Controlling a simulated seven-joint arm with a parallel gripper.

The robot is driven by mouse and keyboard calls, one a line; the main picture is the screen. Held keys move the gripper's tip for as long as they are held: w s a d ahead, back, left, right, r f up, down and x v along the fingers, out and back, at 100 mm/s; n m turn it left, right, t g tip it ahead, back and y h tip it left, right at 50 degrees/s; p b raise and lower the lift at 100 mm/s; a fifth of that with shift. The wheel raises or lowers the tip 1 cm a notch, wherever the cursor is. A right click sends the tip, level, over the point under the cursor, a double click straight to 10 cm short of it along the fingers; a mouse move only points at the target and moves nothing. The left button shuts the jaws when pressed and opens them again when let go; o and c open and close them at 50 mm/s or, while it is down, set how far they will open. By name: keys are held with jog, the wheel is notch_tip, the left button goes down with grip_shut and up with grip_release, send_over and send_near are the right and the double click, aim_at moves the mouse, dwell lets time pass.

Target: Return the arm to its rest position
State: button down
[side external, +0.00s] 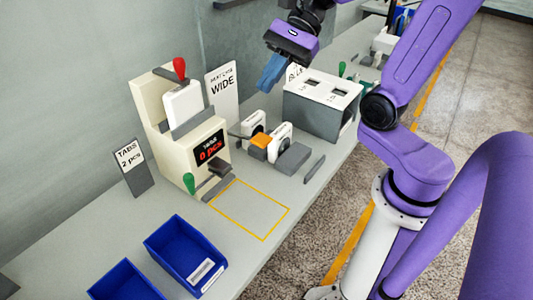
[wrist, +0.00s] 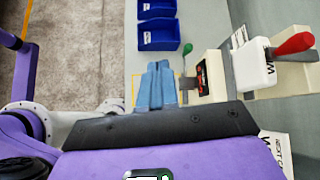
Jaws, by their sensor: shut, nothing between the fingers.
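My gripper (side external: 270,75) has blue fingers and is held in the air above the back part of the bench in the side view. In the wrist view its blue fingers (wrist: 158,66) lie together with nothing between them. My purple arm reaches in from the right side of the side view. The gripper touches nothing that I can see.
A cream machine (side external: 163,130) with a red-knobbed lever stands against the wall. A grey box with a white top (side external: 330,85) sits below and right of my gripper. Blue bins (side external: 186,255) are at the front. The yellow-outlined square (side external: 250,208) is empty.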

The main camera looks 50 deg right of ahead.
jog(key=s+d+f+n+h, duration=0.1)
jog(key=s+f+n+h, duration=0.3)
jog(key=n, duration=1)
jog(key=s+d+f+n+g+h, duration=0.1)
jog(key=s+f+n+h, duration=0.4)
jog(key=s+n, duration=0.6)
jog(key=shift+s+f+n, duration=0.15)
jog(key=shift+f+n, duration=0.35)
jog(key=shift+n, duration=1.3)
jog(key=shift+d, duration=0.1)
